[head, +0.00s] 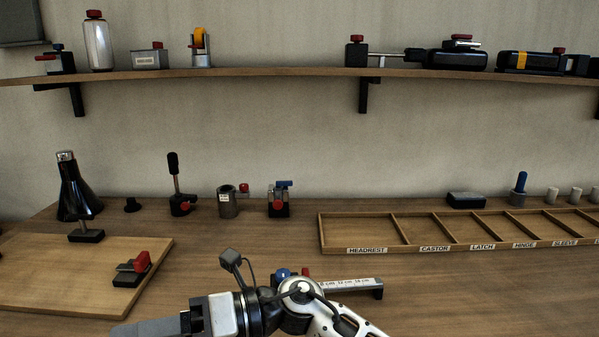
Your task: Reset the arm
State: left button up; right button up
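One of my arms, coming in from the bottom right, reaches left across the front of the wooden bench (450,280). I take it as my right arm. Its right gripper (145,328) points left at the bottom edge, just in front of the wooden board (60,270). Only part of the grey fingers shows and the rest is cut off, so I cannot tell whether it is open or shut. No held thing shows. My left arm and gripper are out of view.
A red-and-black clamp block (132,268) sits on the board. A ruler-marked bar (352,285) lies partly behind my arm. A labelled compartment tray (360,250) stands at right. Several fixtures, including a lever stand (179,195), line the back. A shelf (280,73) hangs above.

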jog(key=w+d+f+m+t+y, duration=0.15)
jog(key=w+d+m+t, duration=0.3)
jog(key=m+t, duration=0.55)
jog(key=w+d+f+m+t+y, duration=0.1)
jog(key=w+d+f+m+t, duration=0.3)
jog(key=m+t, duration=0.65)
jog(key=d+f+m+t+h, duration=0.3)
jog(key=d+f+m+h, duration=0.5)
jog(key=m, duration=0.5)
jog(key=s+d+f+m+g+h, duration=0.6)
jog(key=s+d+f+m+h, duration=0.3)
jog(key=s+d+f, duration=0.6)
notch_tip(320, 180, down, 3)
jog(key=shift+d+f+m, duration=0.2)
jog(key=shift+d+m, duration=0.6)
jog(key=shift+m, duration=0.35)
